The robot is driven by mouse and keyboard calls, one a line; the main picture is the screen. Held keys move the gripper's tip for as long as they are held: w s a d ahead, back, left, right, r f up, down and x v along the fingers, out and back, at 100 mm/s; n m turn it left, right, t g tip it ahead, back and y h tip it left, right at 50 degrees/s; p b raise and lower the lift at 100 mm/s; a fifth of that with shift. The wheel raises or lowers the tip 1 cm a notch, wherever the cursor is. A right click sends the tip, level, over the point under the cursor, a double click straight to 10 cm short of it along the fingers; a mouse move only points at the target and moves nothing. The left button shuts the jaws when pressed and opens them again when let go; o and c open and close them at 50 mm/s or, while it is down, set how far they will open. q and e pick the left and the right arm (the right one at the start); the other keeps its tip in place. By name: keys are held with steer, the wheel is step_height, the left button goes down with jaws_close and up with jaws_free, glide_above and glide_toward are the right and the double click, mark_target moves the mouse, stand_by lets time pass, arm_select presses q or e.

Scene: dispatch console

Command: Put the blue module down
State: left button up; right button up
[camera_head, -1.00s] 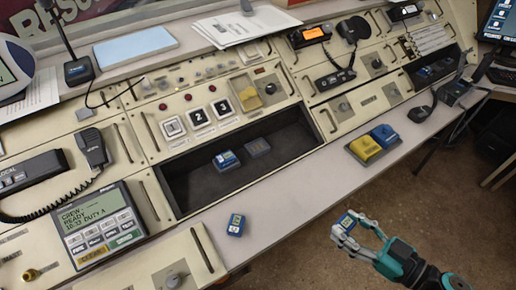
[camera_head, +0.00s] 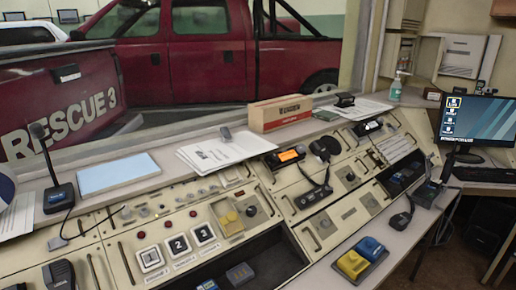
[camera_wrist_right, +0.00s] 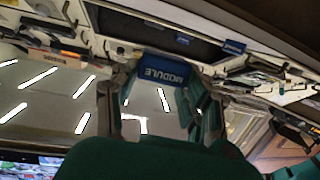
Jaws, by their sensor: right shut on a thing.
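In the right wrist view a blue module (camera_wrist_right: 158,69) with the white word "MODULE" sits between the fingers of my right gripper (camera_wrist_right: 153,92), which is shut on it. My right gripper does not show in the head view now. In the head view, a dark open bay (camera_head: 275,252) in the console holds a blue module (camera_head: 207,285) and a darker module (camera_head: 240,274), both near the lower picture edge. My left gripper is in neither view.
A yellow block (camera_head: 352,264) and a blue block (camera_head: 370,248) stand together on the ledge at the right. A handheld microphone (camera_head: 401,219) lies beyond them. Papers (camera_head: 225,150) and a box (camera_head: 281,113) lie on the upper shelf. The ledge in front of the bay is bare.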

steer(key=r+m+t+h, duration=0.1)
steer(key=w+r+m+t+h+p, duration=0.1)
steer(key=r+h, duration=0.1)
steer(key=r+m+t+h+p, duration=0.1)
steer(key=r+m, duration=0.1)
steer(key=shift+w+a, duration=0.3)
steer(key=shift+a, duration=0.05)
steer(key=d+r+m+h, duration=0.1)
steer(key=h, duration=0.1)
steer(key=d+r+m+t+h+p, duration=0.1)
steer(key=r+m+h, duration=0.1)
steer(key=h, duration=0.1)
steer(key=d+r+m+h, duration=0.1)
steer(key=r+m+h, duration=0.1)
steer(key=shift+s+d+t+p, duration=0.15)
steer(key=shift+t+p, duration=0.2)
steer(key=shift+t, duration=0.05)
